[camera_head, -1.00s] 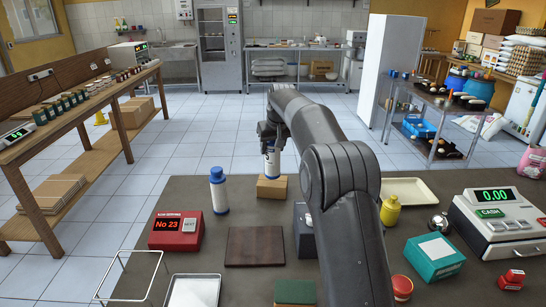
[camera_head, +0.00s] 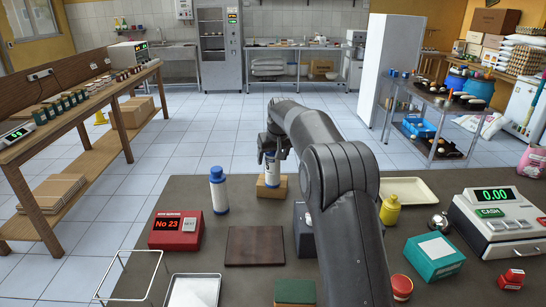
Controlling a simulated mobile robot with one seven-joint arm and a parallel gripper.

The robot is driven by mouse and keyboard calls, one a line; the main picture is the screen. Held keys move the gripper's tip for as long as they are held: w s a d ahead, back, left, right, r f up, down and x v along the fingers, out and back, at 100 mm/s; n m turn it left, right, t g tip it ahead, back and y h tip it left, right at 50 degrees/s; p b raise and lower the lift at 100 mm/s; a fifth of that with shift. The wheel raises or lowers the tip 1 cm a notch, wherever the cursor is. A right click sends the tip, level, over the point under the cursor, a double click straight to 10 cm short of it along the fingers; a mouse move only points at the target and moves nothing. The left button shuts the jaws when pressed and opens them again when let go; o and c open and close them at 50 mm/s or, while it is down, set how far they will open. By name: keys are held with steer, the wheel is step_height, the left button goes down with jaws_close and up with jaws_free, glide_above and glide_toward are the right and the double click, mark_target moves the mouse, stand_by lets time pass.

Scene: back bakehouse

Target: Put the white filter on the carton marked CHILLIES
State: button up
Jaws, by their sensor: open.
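A small brown carton (camera_head: 272,189) stands near the far edge of the dark table; no marking on it is legible from here. A white filter (camera_head: 271,172), a cylinder with a blue band, appears to stand upright on this carton. My gripper (camera_head: 272,155) is open around the filter's upper part, and partly hides it. I cannot tell if the fingers still touch it. A second white cylinder with a blue cap (camera_head: 219,190) stands on the table to the left.
A red number display (camera_head: 175,231), a brown board (camera_head: 255,246) and a dark grey box (camera_head: 304,230) are nearer. A cream tray (camera_head: 407,190), yellow bottle (camera_head: 390,210), teal box (camera_head: 434,257) and cash register (camera_head: 505,222) stand to the right. Bare table lies left of the carton.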

steer(key=v, duration=1.1)
steer(key=s+d+r, duration=0.3)
steer(key=s+r, duration=0.3)
steer(key=s, duration=0.4)
steer(key=s+d+f+m+t+h, duration=0.1)
steer(key=s+d+f, duration=0.15)
steer(key=s, duration=1.05)
steer(key=s+d+f+m, duration=0.15)
steer(key=s+d, duration=0.25)
steer(key=s, duration=0.9)
steer(key=s+d+f+m, duration=0.1)
steer(key=s+f, duration=0.6)
steer(key=s, duration=0.5)
steer(key=shift+f, duration=0.35)
